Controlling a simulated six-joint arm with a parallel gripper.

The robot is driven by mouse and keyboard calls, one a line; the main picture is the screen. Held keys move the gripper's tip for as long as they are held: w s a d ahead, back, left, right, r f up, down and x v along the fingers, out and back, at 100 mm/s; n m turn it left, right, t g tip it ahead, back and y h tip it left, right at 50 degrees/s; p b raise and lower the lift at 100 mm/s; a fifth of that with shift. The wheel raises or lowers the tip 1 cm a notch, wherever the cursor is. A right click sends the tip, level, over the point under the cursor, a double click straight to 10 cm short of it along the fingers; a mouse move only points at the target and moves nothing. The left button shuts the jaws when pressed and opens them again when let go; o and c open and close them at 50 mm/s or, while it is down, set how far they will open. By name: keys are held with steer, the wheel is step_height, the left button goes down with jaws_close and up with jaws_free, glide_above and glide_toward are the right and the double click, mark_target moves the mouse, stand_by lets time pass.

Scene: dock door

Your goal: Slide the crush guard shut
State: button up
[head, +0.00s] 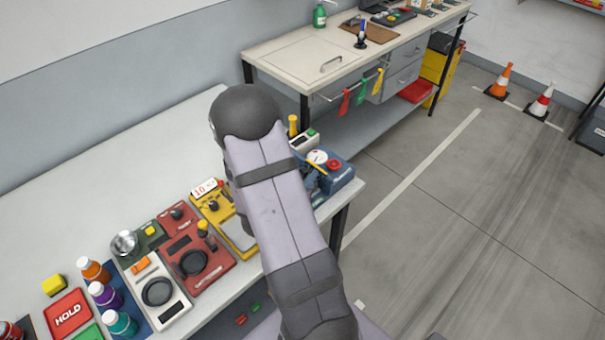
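My arm (272,205) rises from the bottom of the head view to a dark rounded joint (247,112) over the near bench. My gripper does not show; it may be hidden behind the arm. I cannot pick out the crush guard for certain. A yellow device (214,208) with a dark knob and a "10" label stands left of the arm, partly covered by it. A blue device (341,177) with a round white dial and a red knob (334,165) stands right of the arm, also partly covered. Whether any guard is open or shut cannot be told.
The near bench (90,195) also carries a red panel (215,263), a white panel (173,312), several capped bottles (104,294) and a red HOLD block (68,314). A second bench (290,52) stands behind. Floor (450,220) on the right is clear up to two cones (500,82).

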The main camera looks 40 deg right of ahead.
steer(key=v, duration=0.7)
steer(key=shift+s+a+p, duration=0.15)
steer(key=shift+s+p, duration=0.05)
steer(key=shift+p, duration=0.2)
steer(key=shift+w, duration=0.1)
